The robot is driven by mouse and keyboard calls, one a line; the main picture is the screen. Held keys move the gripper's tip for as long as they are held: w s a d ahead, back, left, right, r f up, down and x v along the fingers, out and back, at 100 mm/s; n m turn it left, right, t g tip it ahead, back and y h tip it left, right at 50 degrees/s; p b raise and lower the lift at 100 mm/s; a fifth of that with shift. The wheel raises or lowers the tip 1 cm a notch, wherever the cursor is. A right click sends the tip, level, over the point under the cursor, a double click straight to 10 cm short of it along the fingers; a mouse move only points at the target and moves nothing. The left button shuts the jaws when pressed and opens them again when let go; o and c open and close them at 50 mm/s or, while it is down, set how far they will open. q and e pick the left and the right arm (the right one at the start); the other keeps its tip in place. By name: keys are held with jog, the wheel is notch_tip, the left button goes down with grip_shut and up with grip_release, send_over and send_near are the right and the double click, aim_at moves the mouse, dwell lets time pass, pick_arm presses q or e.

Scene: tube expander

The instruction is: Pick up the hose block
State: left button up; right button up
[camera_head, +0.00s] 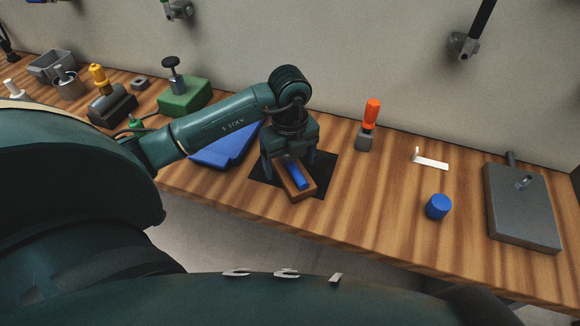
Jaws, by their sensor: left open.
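The hose block is a small brown wooden block (304,194) with a short blue hose piece (299,177) lying along its top. It rests on a black mat (324,172) on the workbench. My left gripper (289,172) points down over the back part of the block, with its fingers open on either side of it. I cannot tell whether the fingers touch the block. The gripper hides the far end of the block and hose. My right gripper is not in view.
The wooden bench (385,200) holds a blue tray (222,150) left of the mat. An orange-handled tool (371,112), a white piece (432,162), a blue cylinder (438,206) and a grey plate (520,210) stand to the right. A green block (184,97) is at back left.

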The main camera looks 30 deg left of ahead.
pick_arm(q)
jog(key=shift+d+f, duration=0.1)
jog(key=shift+f, duration=0.65)
jog(key=shift+c, duration=0.3)
jog(key=c, duration=1.3)
